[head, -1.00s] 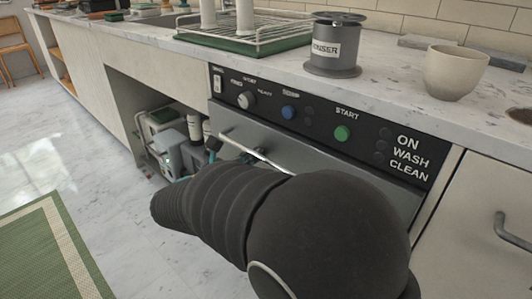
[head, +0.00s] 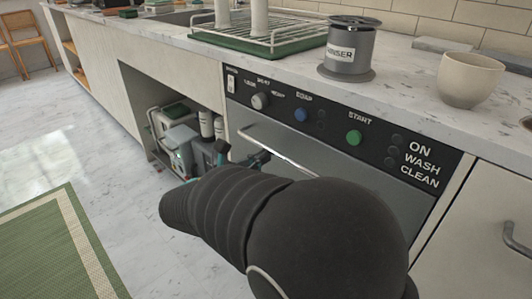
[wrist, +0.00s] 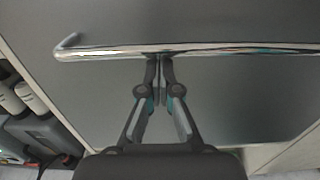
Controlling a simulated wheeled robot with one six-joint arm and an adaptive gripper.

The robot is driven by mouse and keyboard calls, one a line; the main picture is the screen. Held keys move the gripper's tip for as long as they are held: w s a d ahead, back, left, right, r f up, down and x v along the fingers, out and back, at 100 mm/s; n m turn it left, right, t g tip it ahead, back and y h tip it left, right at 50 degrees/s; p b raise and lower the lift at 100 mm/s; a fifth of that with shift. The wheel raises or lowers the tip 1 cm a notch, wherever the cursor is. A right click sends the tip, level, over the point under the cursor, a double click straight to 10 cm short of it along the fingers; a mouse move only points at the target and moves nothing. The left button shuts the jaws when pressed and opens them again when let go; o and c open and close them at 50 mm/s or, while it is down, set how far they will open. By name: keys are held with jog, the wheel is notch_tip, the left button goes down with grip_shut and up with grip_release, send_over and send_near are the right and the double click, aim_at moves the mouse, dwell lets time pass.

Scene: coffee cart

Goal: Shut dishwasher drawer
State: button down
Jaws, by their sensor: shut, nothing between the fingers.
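The dishwasher drawer (head: 345,185) has a plain grey metal front below the black control panel. It looks flush or nearly flush with the panel; my arm hides much of its lower front. A chrome bar handle (head: 285,153) runs across it. In the wrist view the handle (wrist: 215,50) crosses above my fingertips, over the grey drawer front (wrist: 230,95). My gripper (wrist: 160,62) is shut and empty, its tips at the handle's lower edge. I cannot tell whether they touch the bar or the front. In the head view my gripper (head: 262,158) is partly hidden behind my arm.
The control panel (head: 385,150) has knobs and a green start button. Left of it is an open bay with bottles and a machine (head: 180,135). A grey canister (head: 348,50) and a beige cup (head: 470,80) stand on the counter. Open floor lies left, with a green rug (head: 50,245).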

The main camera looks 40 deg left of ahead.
jog(key=s+a, duration=0.1)
jog(key=s, duration=0.9)
jog(key=shift+s+a, duration=0.35)
jog(key=shift+a, duration=0.05)
jog(key=s+d+f+m+g, duration=0.2)
jog(key=d+f+m+g, duration=0.3)
jog(key=f, duration=0.5)
jog(key=w+d+f+m+g+h, duration=0.15)
jog(key=d+m+g, duration=0.5)
jog(key=d, duration=0.65)
jog(key=d+r+m+y, duration=0.1)
jog(key=d+r+m, duration=0.2)
jog(key=d+m, duration=0.4)
jog(key=d+r+m+y, duration=0.2)
jog(key=d+r+m, duration=0.2)
jog(key=d+m, duration=0.4)
jog(key=d+r+m+y, duration=0.1)
jog(key=d+r+m, duration=0.2)
jog(key=d, duration=1.6)
jog(key=m, duration=0.4)
jog(key=shift+s+r+m+g, duration=0.2)
jog(key=shift+m+g, duration=0.15)
